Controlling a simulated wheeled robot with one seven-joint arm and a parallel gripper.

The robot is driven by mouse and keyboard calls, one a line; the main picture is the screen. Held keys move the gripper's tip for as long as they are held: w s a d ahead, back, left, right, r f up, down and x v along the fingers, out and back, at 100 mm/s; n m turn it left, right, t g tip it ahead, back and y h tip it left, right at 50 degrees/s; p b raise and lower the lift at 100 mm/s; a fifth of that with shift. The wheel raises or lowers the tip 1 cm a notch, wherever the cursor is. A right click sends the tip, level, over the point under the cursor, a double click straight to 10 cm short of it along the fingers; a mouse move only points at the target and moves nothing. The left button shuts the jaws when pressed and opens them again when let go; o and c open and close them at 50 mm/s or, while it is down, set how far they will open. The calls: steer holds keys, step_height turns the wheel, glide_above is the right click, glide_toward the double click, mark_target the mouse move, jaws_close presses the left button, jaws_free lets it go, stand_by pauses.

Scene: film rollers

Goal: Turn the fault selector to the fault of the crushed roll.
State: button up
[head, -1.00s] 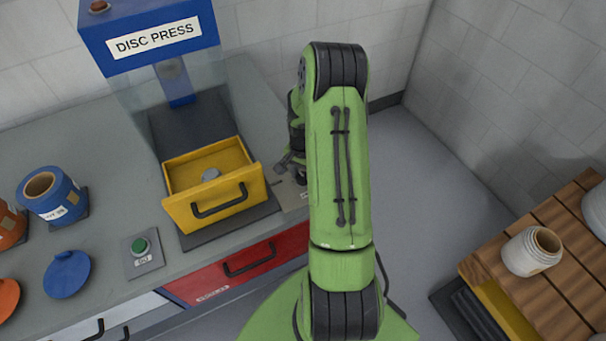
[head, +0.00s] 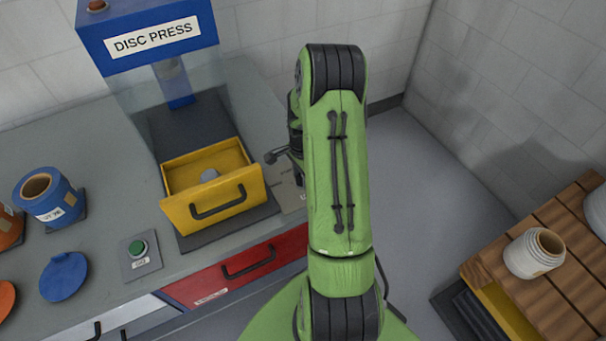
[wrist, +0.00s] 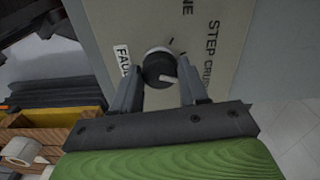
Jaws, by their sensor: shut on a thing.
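The fault selector shows in the wrist view as a round black knob (wrist: 157,68) with a white pointer, on a beige plate (wrist: 110,18). The plate carries a partly hidden "FAULT" tag and the words "NE", "STEP" and "CRU", cut off or covered. My gripper (wrist: 162,84) has one finger on each side of the knob and is shut on it. The pointer slants to the lower right, roughly towards the side of "CRU"; its exact mark is hidden. In the head view my arm hides most of the plate (head: 290,198).
The disc press (head: 150,40) stands at the back with its yellow drawer (head: 222,208) open, a grey disc inside. A green button (head: 137,248), a blue roll (head: 50,197) and a blue disc (head: 64,276) are on the bench. A red drawer front (head: 240,268) is below.

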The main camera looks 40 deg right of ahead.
steer(key=o, duration=1.1)
steer(key=shift+c, duration=0.2)
steer(key=shift+r, duration=0.1)
step_height(320, 180, up, 16)
steer(key=p, duration=0.2)
steer(key=shift+f+p, duration=0.2)
steer(key=shift+p, duration=0.15)
